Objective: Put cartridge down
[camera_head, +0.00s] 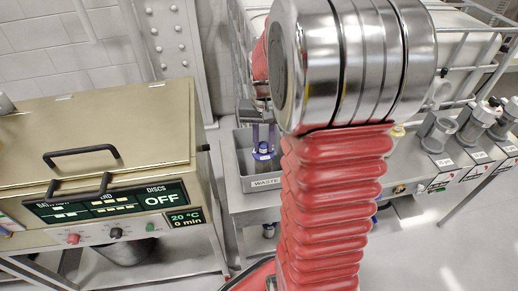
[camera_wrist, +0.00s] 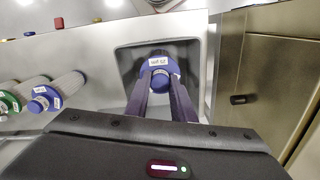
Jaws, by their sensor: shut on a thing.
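A cartridge with a blue cap and a white label (camera_head: 263,153) is between the fingers of my gripper (camera_head: 263,138). In the wrist view, the cartridge (camera_wrist: 158,66) sits between my two dark fingers (camera_wrist: 160,84), which are shut on it. It is over or inside the grey square bin marked WASTE (camera_head: 247,184), whose wall also shows in the wrist view (camera_wrist: 124,62). I cannot tell whether the cartridge touches the bin's floor. My fingers hide part of it.
A gold machine (camera_head: 110,125) with black handles and a panel reading OFF stands left of the bin. Grey labelled holders (camera_head: 436,132) line the bench at right. In the wrist view, a blue-capped cartridge (camera_wrist: 50,96) and a green-capped one (camera_wrist: 10,103) lie left of the bin.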

